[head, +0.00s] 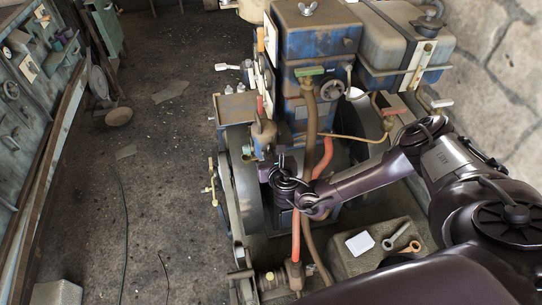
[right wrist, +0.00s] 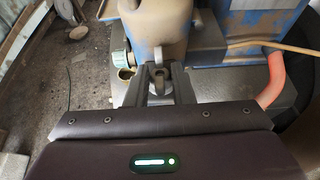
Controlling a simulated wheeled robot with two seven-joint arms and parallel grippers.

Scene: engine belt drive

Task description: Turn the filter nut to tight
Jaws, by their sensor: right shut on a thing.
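My right gripper (head: 277,172) reaches in from the right, low at the front of the blue engine (head: 312,95). In the right wrist view its two fingers (right wrist: 161,78) are closed around a small grey metal piece, which seems to be the filter nut (right wrist: 161,72). The nut is just below a tan filter body (right wrist: 155,28). In the head view the filter body (head: 263,131) shows above the gripper, and the gripper hides the nut. I cannot tell how far the nut is turned. My left gripper is not in view.
A red hose (head: 325,158) and a brown hose (head: 311,120) run close to the right of my gripper. A grey block (head: 377,262) holds loose parts at lower right. A workbench (head: 30,100) stands at far left. The floor between (head: 150,200) is mostly open.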

